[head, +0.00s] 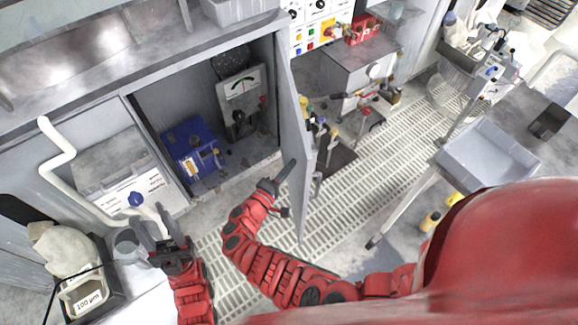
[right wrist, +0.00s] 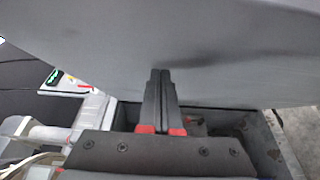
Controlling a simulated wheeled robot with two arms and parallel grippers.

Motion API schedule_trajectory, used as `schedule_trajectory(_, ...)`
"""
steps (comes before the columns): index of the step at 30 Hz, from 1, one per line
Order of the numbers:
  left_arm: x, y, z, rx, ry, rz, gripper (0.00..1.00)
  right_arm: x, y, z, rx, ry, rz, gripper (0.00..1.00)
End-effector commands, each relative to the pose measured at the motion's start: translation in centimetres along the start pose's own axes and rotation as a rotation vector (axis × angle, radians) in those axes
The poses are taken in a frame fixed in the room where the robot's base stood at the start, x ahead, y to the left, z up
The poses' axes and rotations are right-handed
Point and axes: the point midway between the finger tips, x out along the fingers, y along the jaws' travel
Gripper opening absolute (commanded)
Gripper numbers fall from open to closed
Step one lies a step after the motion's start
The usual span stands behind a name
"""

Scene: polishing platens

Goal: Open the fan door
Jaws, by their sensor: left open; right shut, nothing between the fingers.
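The grey fan door (head: 296,130) stands swung open from the cabinet, seen nearly edge-on. The cabinet's inside (head: 205,104) shows, with a blue box (head: 193,148) and a grey unit with a gauge (head: 241,95). My right gripper (head: 287,168) is shut and empty at the door's inner, cabinet-facing side. In the right wrist view its shut fingertips (right wrist: 160,73) point at a broad grey panel (right wrist: 200,45); I cannot tell whether they touch. My left gripper (head: 166,238) is open and empty at the lower left, apart from the door.
A white pipe (head: 62,160) and a beige container (head: 82,295) are at the left. A grey tray (head: 487,153) on a stand is at the right. Bottles (head: 318,126) stand beyond the door.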

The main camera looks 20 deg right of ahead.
Motion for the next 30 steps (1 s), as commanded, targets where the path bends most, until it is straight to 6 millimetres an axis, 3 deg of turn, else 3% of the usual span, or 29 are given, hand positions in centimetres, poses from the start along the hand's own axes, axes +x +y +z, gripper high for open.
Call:
schedule_trajectory(8,0.8,0.0,-0.1,0.0,0.0,0.0,0.5,1.2,0.1,1.6,-0.005,0.035,0.002,0.0)
schedule_trajectory(19,1.7,-0.1,-0.3,0.0,0.0,0.0,0.5,4.5,0.0,5.1,-0.004,0.138,0.0,0.0)
schedule_trajectory(30,0.1,0.0,0.0,0.0,0.0,0.0,0.5,9.3,-0.4,9.0,-0.006,0.264,0.003,0.0)
